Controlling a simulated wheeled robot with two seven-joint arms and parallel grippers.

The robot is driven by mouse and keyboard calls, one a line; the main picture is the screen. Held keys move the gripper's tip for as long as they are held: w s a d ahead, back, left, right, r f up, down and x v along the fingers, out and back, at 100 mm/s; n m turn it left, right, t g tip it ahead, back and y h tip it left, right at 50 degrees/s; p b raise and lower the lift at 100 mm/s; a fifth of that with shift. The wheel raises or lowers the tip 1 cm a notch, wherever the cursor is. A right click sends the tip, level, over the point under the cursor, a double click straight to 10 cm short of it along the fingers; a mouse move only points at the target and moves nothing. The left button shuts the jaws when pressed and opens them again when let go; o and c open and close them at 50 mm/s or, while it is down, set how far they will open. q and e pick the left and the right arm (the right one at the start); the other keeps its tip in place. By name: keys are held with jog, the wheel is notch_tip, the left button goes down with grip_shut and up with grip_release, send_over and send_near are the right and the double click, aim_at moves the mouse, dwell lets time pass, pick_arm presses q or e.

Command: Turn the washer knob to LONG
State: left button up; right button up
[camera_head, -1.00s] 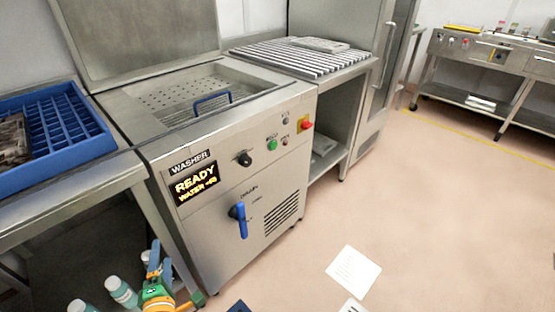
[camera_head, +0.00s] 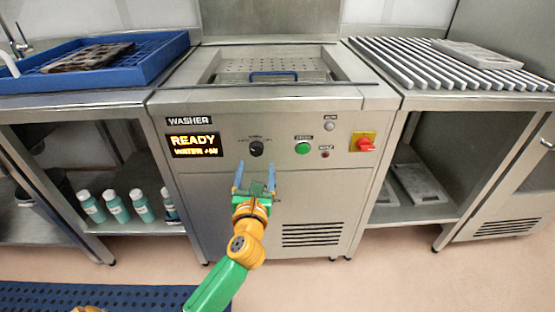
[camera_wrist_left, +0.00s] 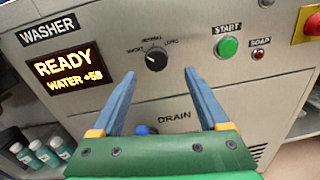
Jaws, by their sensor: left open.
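The washer (camera_head: 200,205) faces me, its lit display (camera_head: 195,145) reading READY. Its small black knob (camera_head: 256,149) sits on the panel right of the display. It also shows in the left wrist view (camera_wrist_left: 155,60), with small labels around its top; the right-hand one looks like LONG. I cannot tell surely where the knob points. My left gripper (camera_head: 255,170) is open and empty, in front of the panel just below the knob. In the left wrist view its fingertips (camera_wrist_left: 160,73) lie either side of the knob's lower edge in the picture, apparently short of it.
Right of the knob are a green START button (camera_head: 303,148), a small red soap button (camera_head: 325,154) and a red switch on yellow (camera_head: 364,144). The blue drain handle (camera_wrist_left: 142,129) is mostly hidden behind my gripper. Bottles (camera_head: 116,205) stand on the left shelf.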

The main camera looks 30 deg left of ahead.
aim_at(256, 151)
pick_arm(q)
jog(key=x, duration=0.3)
jog(key=b+x, duration=0.1)
jog(key=x, duration=0.2)
jog(key=shift+a+f, duration=0.15)
jog(key=shift+a, duration=0.2)
jog(key=shift+w, duration=0.2)
grip_shut()
